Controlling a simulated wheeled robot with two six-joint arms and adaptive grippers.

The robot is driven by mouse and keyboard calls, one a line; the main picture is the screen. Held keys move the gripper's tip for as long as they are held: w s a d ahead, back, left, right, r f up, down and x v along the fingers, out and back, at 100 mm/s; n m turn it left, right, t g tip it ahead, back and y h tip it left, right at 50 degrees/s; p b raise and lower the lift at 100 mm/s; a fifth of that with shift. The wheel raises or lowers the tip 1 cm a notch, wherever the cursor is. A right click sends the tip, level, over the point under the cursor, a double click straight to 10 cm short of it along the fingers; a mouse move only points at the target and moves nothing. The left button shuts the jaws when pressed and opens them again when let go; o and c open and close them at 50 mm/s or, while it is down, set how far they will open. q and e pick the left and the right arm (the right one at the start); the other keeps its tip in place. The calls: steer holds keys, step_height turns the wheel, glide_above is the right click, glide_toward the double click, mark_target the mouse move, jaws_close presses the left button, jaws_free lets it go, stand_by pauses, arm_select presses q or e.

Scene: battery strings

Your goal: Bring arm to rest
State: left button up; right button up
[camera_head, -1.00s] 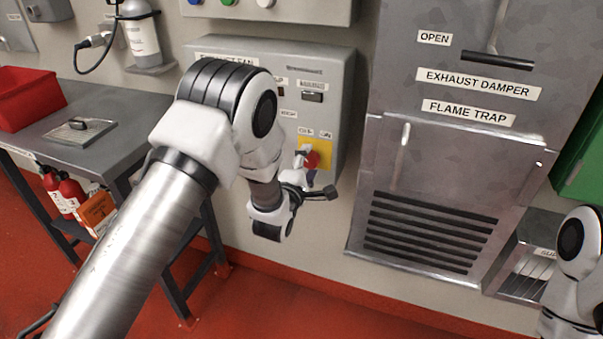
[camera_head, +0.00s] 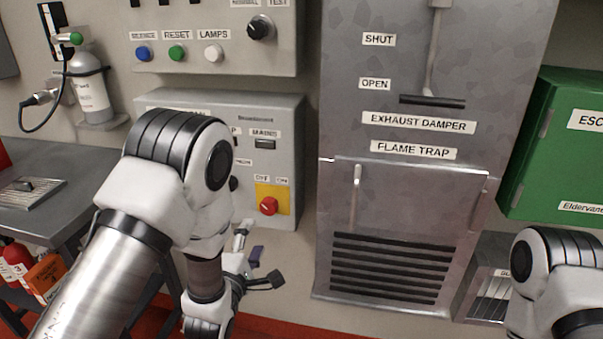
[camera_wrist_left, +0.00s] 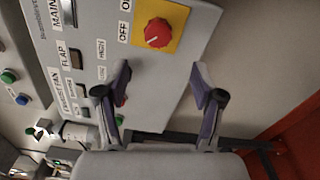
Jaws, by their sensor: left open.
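My left arm (camera_head: 185,175) comes in from the lower left and bends down in front of the grey fan control box (camera_head: 292,118). My left gripper (camera_head: 262,257) is open and empty, below the red rotary knob (camera_head: 268,205) on its yellow plate. In the left wrist view the two fingers of the gripper (camera_wrist_left: 160,82) stand wide apart, with the red knob (camera_wrist_left: 158,33) beyond them and not touched. My right arm (camera_head: 550,280) shows only in part at the lower right; its gripper is out of view.
A grey cabinet with an exhaust damper handle (camera_head: 432,50) and flame trap grille stands right of the box. A green cabinet (camera_head: 560,150) hangs at far right. A grey bench (camera_head: 40,222) with fire extinguishers (camera_head: 15,262) below stands left. A gas bottle (camera_head: 90,92) hangs above.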

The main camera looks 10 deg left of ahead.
arm_select(q)
steer(key=s+a+f+m+g+y+p, duration=0.1)
steer(key=s+a+f+m+g+p, duration=0.1)
steer(key=s+f+g+p, duration=0.4)
steer(key=s+a+f+m+g+p, duration=0.2)
steer(key=s+a+f+g+p, duration=0.1)
steer(key=s+f, duration=0.55)
steer(key=s+f+m+g, duration=0.2)
steer(key=s+m+g, duration=0.2)
steer(key=s+m, duration=0.3)
steer(key=s+d+f+m+g, duration=0.1)
steer(key=s+f+m+g, duration=0.1)
steer(key=s+m+g, duration=0.3)
steer(key=s+m, duration=0.3)
steer(key=s, duration=0.4)
steer(key=shift+s+f+m, duration=0.2)
steer(key=shift+f+m, duration=0.05)
steer(key=shift+m, duration=0.05)
steer(key=shift+w, duration=0.1)
